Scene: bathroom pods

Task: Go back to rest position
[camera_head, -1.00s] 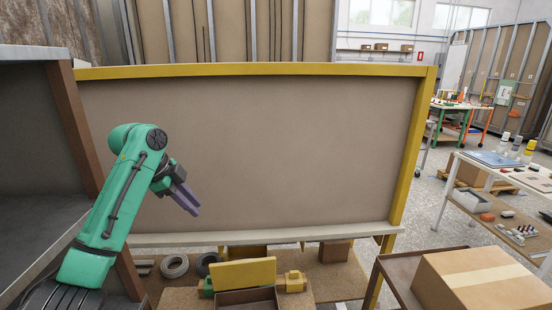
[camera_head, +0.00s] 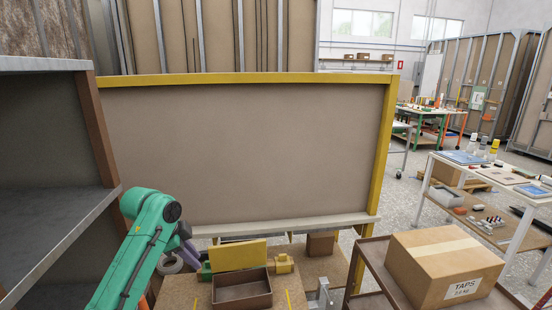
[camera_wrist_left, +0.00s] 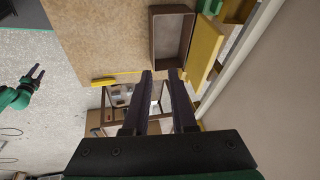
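My left arm (camera_head: 140,250) is green and comes in low at the left of the head view. Its gripper is mostly hidden behind the arm there, with only a bit of purple showing. In the left wrist view, the two dark fingers of my left gripper (camera_wrist_left: 161,74) stand apart with a gap and nothing between them. My right gripper (camera_wrist_left: 36,74) shows small at the left edge of the wrist view, its fingers apart and empty, over the floor.
A yellow-framed wall panel (camera_head: 240,150) stands ahead. A brown tray (camera_head: 242,304) sits on the workbench below it. A grey shelf (camera_head: 50,170) is close at the left. A TAPS carton (camera_head: 440,262) sits at the right. Open floor (camera_head: 405,190) shows beyond.

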